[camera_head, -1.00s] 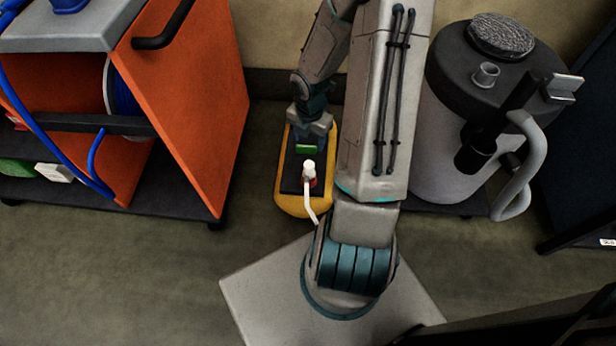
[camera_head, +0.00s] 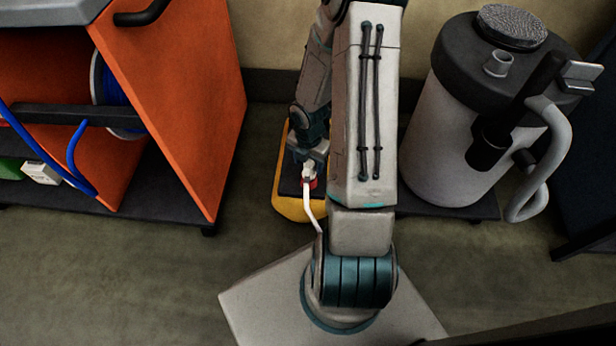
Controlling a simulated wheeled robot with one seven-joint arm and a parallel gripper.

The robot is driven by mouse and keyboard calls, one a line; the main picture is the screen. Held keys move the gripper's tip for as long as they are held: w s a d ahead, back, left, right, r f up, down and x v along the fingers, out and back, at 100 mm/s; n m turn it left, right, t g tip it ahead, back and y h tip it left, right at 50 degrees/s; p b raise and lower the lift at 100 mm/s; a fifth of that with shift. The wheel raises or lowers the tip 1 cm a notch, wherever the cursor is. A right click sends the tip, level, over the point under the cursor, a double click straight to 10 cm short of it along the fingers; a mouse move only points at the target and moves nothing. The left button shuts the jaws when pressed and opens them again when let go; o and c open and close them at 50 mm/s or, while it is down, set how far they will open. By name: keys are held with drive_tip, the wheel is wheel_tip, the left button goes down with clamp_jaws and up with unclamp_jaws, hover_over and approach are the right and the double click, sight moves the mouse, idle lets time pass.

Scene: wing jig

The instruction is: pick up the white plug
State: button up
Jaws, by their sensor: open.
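The white plug (camera_head: 308,173) stands on the dark top of a yellow box (camera_head: 290,208), with a red part (camera_head: 313,184) beside it and a white cable (camera_head: 311,208) running down from it. My gripper (camera_head: 308,165) is right at the plug, seen from above. Its jaws are open, and the plug's upper end is at or between the fingertips; I cannot tell whether they touch it. My arm hides the right side of the yellow box, and my wrist covers its far part.
An orange cart (camera_head: 196,130) with blue hose stands at the left. A grey vacuum-like canister (camera_head: 440,150) with a hose stands close to my arm's right. The floor (camera_head: 130,270) at the front left is clear.

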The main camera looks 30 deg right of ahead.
drive_tip(key=shift+f, duration=0.8)
drive_tip(key=shift+r, duration=0.1)
drive_tip(key=c, duration=1)
